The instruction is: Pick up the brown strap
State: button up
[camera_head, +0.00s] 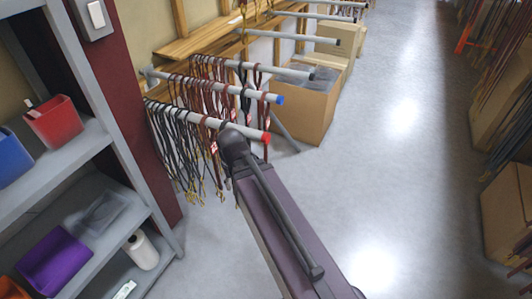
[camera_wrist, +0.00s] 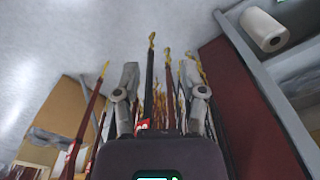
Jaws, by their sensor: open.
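Brown and red-brown straps (camera_head: 215,168) hang with darker straps (camera_head: 172,150) from the front rod with a red end cap (camera_head: 266,138). In the wrist view my gripper (camera_wrist: 160,72) is open, one finger on each side of a dark strap (camera_wrist: 149,80) and a brown strap (camera_wrist: 169,92), both with gold clips. Another brown strap (camera_wrist: 88,118) is outside the fingers, to the left. I cannot tell which brown strap the task means. In the head view my arm end covers part of the rod near its cap, and the fingers are hidden.
More rods, one with a blue cap (camera_head: 279,99), hold straps just behind. A cardboard box (camera_head: 305,108) stands beyond them. A grey shelf (camera_head: 95,148) with a red bin (camera_head: 54,122) and purple bin (camera_head: 55,262) stands at the left.

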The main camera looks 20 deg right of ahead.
jog(key=w+d+f+n+t+y+b, duration=0.1)
jog(key=w+d+f+b, duration=0.15)
jog(key=f+b, duration=0.85)
jog(key=w+d+f+n+y+b, duration=0.1)
jog(key=w+f+y+b, duration=0.15)
jog(key=f+b, duration=0.85)
jog(key=w+d+r+n+t+y, duration=0.1)
jog(key=w+d+r+n+t, duration=0.1)
jog(key=d, duration=0.6)
jog(key=w+d+r+n+t+y, duration=0.1)
jog(key=w+d+r+t, duration=0.3)
jog(key=d, duration=0.5)
jog(key=w+d+r+n+t+y, duration=0.2)
jog(key=w+d+r+t+y, duration=0.1)
jog(key=d, duration=0.6)
jog(key=shift+w+d+r+n+b, duration=0.2)
jog(key=shift+w+n+b, duration=0.1)
jog(key=shift+b, duration=0.15)
jog(key=b+x, duration=0.3)
jog(key=x, duration=0.5)
jog(key=shift+w, duration=0.35)
